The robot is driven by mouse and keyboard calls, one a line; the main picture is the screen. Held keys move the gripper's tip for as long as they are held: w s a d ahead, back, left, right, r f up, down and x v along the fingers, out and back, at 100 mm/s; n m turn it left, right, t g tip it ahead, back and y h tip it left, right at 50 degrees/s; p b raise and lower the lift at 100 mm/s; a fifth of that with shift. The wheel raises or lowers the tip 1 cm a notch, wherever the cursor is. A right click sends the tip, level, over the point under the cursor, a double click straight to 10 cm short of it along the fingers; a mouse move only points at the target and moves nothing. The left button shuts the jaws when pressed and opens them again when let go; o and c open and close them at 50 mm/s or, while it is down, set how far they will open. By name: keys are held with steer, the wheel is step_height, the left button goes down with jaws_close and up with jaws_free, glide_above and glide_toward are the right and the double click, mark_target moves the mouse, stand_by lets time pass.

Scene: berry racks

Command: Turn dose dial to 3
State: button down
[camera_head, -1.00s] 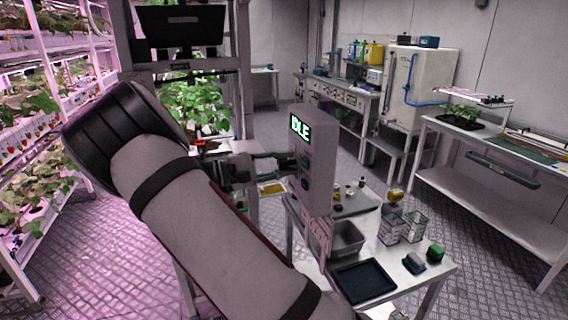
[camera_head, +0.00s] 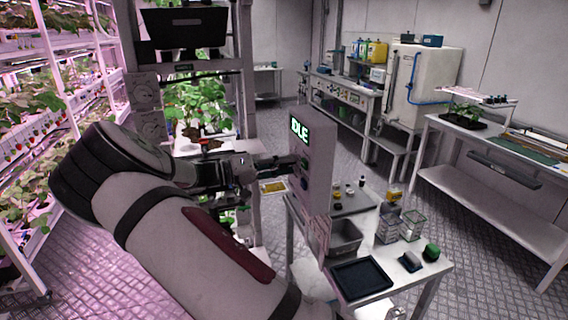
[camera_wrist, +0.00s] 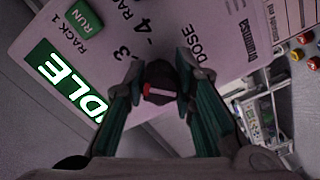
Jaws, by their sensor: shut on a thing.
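The dose controller is a pale upright box (camera_head: 317,165) with a lit IDLE screen (camera_head: 300,130) in the head view. In the wrist view its tilted face (camera_wrist: 225,35) shows DOSE, a green RUN button (camera_wrist: 85,14) and scale marks including 3 (camera_wrist: 122,53) and 4. The dose dial (camera_wrist: 159,73) is a dark round knob with a red pointer line, whose red end lies toward the picture's left. The exact mark it points at is unclear. My gripper (camera_wrist: 161,80) is shut on the dial, one finger on each side; it also shows at the box in the head view (camera_head: 284,163).
The box stands at a white table (camera_head: 435,268) holding a grey bin (camera_head: 345,238), a dark tray (camera_head: 362,276), clear containers (camera_head: 411,226) and a green-topped item (camera_head: 431,252). Plant racks (camera_head: 45,130) line the left. Open floor lies between this table and the right bench (camera_head: 490,185).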

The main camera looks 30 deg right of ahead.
steer(key=shift+f+m, duration=0.1)
steer(key=shift+m, duration=0.4)
steer(key=c, duration=1.3)
jaws_free()
steer(key=shift+a, duration=0.1)
steer(key=v, duration=1.2)
